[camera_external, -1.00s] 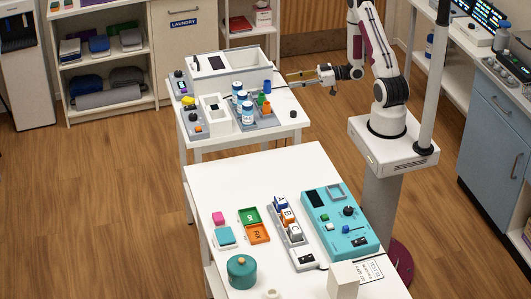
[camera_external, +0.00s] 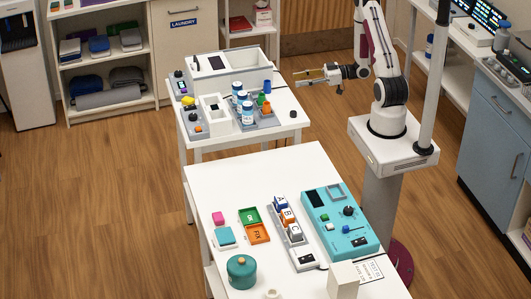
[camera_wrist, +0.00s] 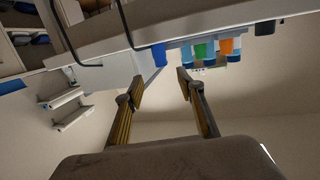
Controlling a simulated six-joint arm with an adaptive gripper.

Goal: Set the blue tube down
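The blue tube (camera_external: 267,87) stands upright at the right end of the back table, by the grey rack (camera_external: 265,123). I cannot tell exactly what it rests in. The green tube (camera_external: 261,99) and orange tube (camera_external: 267,107) are just in front of it. My gripper (camera_external: 297,78) is to the right of the blue tube, beyond the table's edge and apart from it. In the wrist view my two fingers (camera_wrist: 158,90) are spread with nothing between them. The blue tube (camera_wrist: 159,55) shows past the fingertips, with the green tube (camera_wrist: 200,49) and orange tube (camera_wrist: 226,46) to its right.
Blue-and-white bottles (camera_external: 242,103) stand left of the tubes. A black object (camera_external: 293,114) sits near the right edge. The air right of the table is free.

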